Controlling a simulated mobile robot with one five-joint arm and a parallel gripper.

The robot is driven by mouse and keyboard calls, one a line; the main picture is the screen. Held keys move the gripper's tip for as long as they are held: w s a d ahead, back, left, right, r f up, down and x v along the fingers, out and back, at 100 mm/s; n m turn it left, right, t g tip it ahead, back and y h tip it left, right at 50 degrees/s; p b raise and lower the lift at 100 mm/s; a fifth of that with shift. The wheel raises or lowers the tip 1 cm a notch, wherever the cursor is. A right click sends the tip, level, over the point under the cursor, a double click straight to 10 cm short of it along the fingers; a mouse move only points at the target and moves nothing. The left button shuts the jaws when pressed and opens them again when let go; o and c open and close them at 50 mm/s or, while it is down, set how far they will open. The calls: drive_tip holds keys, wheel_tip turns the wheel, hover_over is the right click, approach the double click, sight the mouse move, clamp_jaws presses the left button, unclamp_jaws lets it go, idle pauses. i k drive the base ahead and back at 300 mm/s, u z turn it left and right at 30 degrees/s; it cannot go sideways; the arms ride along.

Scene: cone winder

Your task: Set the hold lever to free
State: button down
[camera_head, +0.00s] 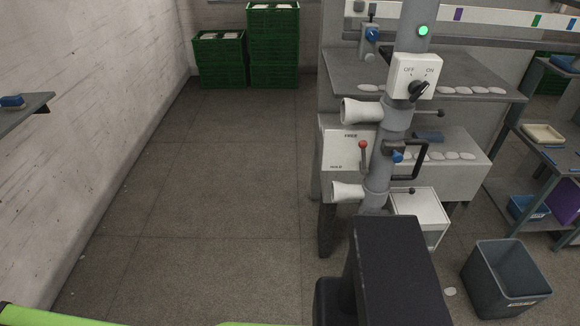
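The hold lever appears to be the small lever with a red ball knob (363,145) on the white plate (342,152) of the winder, left of the grey post. Its thin stem runs down from the knob, so the knob end points up. Small dark lettering sits near the top and the lower left of the plate, too small to read surely. The black block (398,262) at the bottom, in front of the winder, looks like part of my arm. My gripper is not visible.
A grey post (379,180) carries white cones (361,111), an OFF/ON switch box (413,77) and a green lamp (423,30). A black handle (419,160) juts out at right. A grey bin (505,279) stands lower right. Green crates (272,50) stand behind. The left floor is clear.

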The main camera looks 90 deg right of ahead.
sight(362, 144)
drive_tip(key=z, duration=0.8)
drive_tip(key=k, duration=0.9)
drive_tip(key=u, duration=0.65)
